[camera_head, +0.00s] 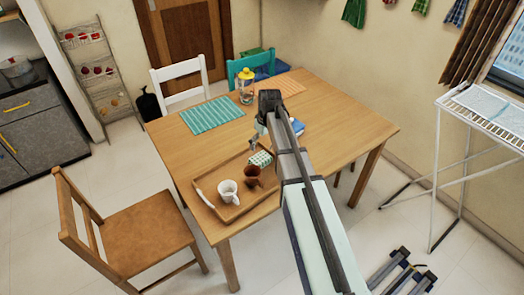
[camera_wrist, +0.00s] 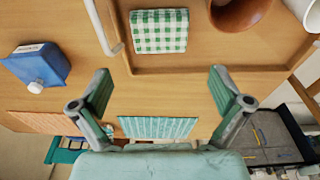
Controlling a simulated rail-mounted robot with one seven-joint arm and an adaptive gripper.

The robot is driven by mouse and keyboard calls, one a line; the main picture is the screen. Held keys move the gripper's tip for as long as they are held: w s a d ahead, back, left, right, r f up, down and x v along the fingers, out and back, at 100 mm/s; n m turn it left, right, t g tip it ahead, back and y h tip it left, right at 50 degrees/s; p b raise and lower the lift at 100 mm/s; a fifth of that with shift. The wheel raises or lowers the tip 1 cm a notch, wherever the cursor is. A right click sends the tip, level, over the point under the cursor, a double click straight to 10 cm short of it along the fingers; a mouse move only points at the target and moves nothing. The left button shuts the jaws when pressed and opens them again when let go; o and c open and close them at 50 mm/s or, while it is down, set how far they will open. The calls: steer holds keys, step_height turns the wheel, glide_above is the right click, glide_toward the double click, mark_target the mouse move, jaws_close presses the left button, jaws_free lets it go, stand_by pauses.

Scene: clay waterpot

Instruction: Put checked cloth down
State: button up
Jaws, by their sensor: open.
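The green-and-white checked cloth (camera_head: 261,158) lies as a small folded block in the wooden tray (camera_head: 212,207), by the tray's far right corner. In the wrist view the cloth (camera_wrist: 158,31) sits beyond my fingertips, flat on the tray floor near its edge. My gripper (camera_wrist: 163,92) is open, its two fingers spread wide with nothing between them. It hangs above the table beside the tray, apart from the cloth. In the head view the arm hides part of the gripper.
A white mug (camera_head: 228,191) and a brown cup (camera_head: 252,175) stand in the tray near the cloth. A teal striped mat (camera_head: 211,115) and a yellow-topped jar (camera_head: 246,86) are farther back. Chairs surround the table.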

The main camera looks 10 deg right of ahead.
steer(key=shift+s+r, duration=0.1)
steer(key=shift+r, duration=0.75)
